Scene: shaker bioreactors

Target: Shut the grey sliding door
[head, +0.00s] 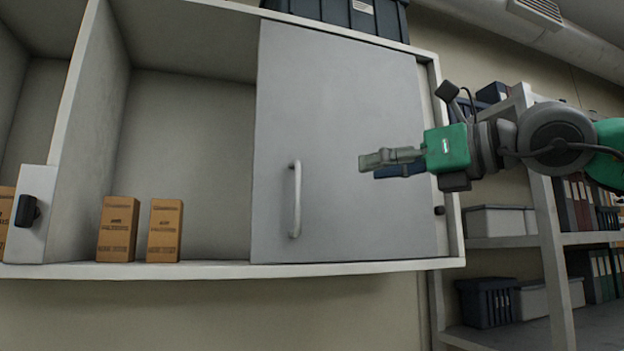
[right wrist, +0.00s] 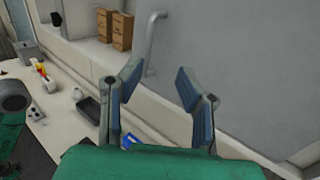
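The grey sliding door (head: 345,110) covers the right part of a wall cabinet in the head view. Its upright pale handle (head: 296,200) is near the door's left edge. The cabinet space left of the door stands open. My right gripper (head: 372,165) is in front of the door, to the right of the handle and apart from it. In the right wrist view, the right gripper (right wrist: 158,85) has its fingers spread with nothing between them. The handle (right wrist: 152,45) shows beyond the fingertips, against the door (right wrist: 240,60). My left gripper is not in view.
Two brown boxes (head: 118,228) (head: 164,230) stand on the cabinet floor left of the door. A shelf unit (head: 555,240) with bins and binders stands at the right. A bench (right wrist: 65,120) with small items lies below in the wrist view.

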